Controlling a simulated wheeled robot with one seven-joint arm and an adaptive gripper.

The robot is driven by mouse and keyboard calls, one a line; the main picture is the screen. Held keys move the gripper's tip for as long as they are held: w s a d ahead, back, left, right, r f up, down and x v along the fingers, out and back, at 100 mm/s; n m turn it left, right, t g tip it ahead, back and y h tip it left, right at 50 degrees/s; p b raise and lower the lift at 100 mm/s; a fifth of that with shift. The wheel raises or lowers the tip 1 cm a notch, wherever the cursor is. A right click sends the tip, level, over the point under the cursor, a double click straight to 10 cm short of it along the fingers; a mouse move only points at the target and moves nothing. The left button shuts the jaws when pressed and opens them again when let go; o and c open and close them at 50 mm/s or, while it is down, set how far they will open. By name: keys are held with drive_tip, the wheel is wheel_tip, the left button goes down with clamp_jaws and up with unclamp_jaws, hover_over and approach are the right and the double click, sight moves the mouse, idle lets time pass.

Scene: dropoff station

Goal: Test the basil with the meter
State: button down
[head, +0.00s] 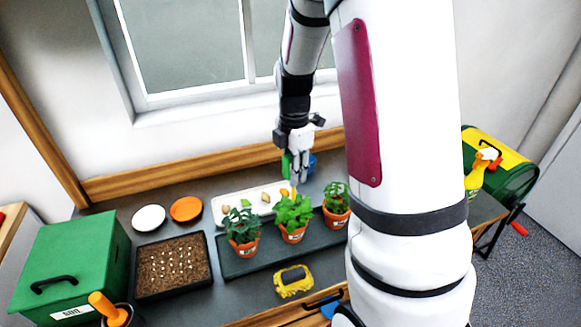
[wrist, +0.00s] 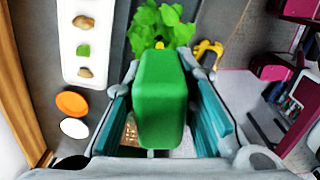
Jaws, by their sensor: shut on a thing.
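My gripper (head: 298,174) is above the middle of three potted plants. It is shut on the green meter (wrist: 162,100), a box that fills the space between the fingers in the wrist view; its edge shows in the head view (head: 286,165). A yellow-orange tip (head: 294,191) points down at the foliage of the middle plant, which looks like the basil (head: 292,212), bright green in a terracotta pot. The basil's leaves (wrist: 160,22) also show beyond the meter in the wrist view. Whether the tip is in the soil is hidden by leaves. Pot labels are too small to read.
A darker plant (head: 241,224) stands left of the basil, another (head: 336,196) right, all on a dark tray (head: 268,259). Behind is a white tray (head: 228,209) with small items. A seed tray (head: 206,283), green box (head: 72,258) and yellow object (head: 293,281) stand nearby.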

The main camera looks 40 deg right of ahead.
sight(293, 200)
drive_tip(key=shift+f+b, duration=1.15)
drive_tip(key=shift+f, duration=1.4)
drive_tip(key=shift+f, duration=0.85)
drive_tip(key=shift+f, duration=0.3)
drive_tip(key=shift+f, duration=2.45)
idle(1.8)
